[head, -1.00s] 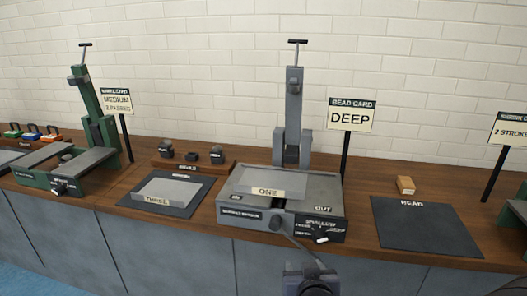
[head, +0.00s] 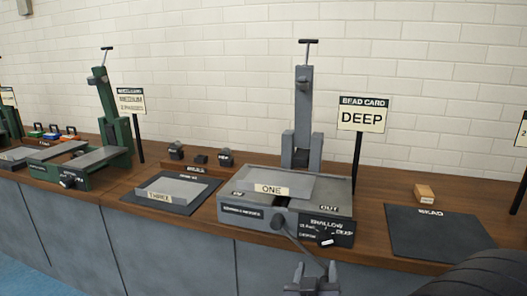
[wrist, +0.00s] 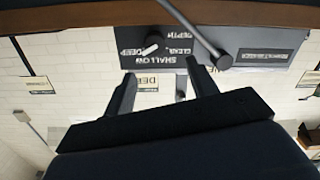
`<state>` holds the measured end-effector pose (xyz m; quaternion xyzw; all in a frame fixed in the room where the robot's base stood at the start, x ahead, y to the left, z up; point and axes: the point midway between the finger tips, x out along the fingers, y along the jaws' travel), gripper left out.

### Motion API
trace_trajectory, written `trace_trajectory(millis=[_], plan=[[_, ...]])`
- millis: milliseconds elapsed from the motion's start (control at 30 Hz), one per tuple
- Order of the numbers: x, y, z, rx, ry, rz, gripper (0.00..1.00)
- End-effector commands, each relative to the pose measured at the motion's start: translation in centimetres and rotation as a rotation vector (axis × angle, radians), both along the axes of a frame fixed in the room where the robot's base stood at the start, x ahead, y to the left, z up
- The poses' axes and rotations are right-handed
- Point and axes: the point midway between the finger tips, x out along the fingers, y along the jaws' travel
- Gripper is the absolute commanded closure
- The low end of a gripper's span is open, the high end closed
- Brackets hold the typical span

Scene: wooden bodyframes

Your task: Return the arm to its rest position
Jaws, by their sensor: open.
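My gripper (head: 314,272) is at the bottom of the head view, low in front of the grey machine (head: 285,208), its jaws apart and empty. In the wrist view, which is upside down, the two fingers of my gripper (wrist: 157,80) stand apart, with the machine's front panel (wrist: 158,44) beyond them. A dark rounded part of my own body fills the lower right corner of the head view. A grey plate labelled ONE (head: 285,183) lies on the machine.
A wooden counter (head: 372,235) runs across the view. A BEAD CARD sign reading DEEP (head: 362,115) stands behind it. A dark BEAD mat (head: 440,235) and a small wooden block (head: 425,193) lie right. A THREE plate (head: 170,190) and a green machine (head: 108,155) are left.

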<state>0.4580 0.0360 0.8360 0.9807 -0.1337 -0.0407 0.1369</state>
Motion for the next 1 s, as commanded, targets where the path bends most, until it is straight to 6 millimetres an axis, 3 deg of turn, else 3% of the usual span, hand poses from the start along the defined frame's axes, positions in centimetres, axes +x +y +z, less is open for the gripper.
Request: trace_trajectory(millis=[100, 600, 1000], plan=[[0.1, -0.3, -1.0, -0.040, -0.032, -0.035, 0.45], [8.5, -3.2, -0.5, -0.042, -0.033, -0.038, 0.45], [10.1, -3.7, -0.5, 0.006, -0.047, -0.036, 0.45]])
